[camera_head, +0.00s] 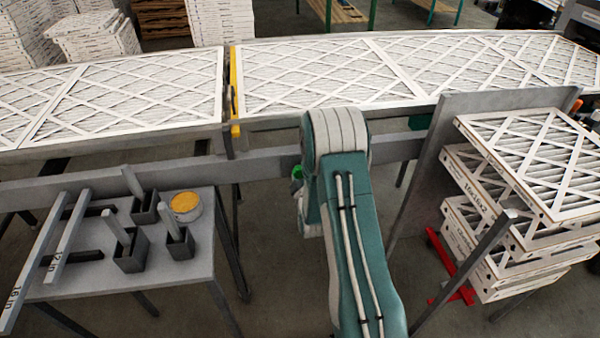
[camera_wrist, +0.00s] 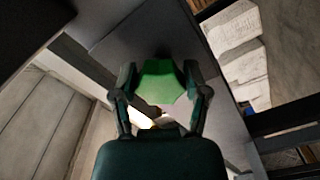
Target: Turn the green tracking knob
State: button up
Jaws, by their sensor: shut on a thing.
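The green tracking knob (camera_wrist: 160,82) shows in the wrist view as a bright green faceted block. My gripper (camera_wrist: 160,78) has a finger on each side of it and is shut on it. In the head view only a small piece of green (camera_head: 297,172) shows at the left edge of my arm, below the conveyor's front rail. My arm hides the gripper's fingers and most of the knob in that view.
Boxed filters lie on the conveyor (camera_head: 180,133), with a yellow strip (camera_head: 234,90) at a gap. A grey table (camera_head: 200,255) with metal holders stands left. Stacked filters (camera_head: 530,160) stand right, beside a grey panel (camera_head: 420,165). Floor shows between table and stack.

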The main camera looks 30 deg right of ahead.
jog(key=shift+a, duration=0.15)
jog(key=o, duration=1.2)
jog(key=shift+w, duration=0.1)
jog(key=shift+c, duration=0.2)
jog(key=shift+s+a, duration=0.1)
jog(key=shift+s, duration=0.45)
jog(key=v, duration=1.1)
jog(key=shift+w+a, duration=0.1)
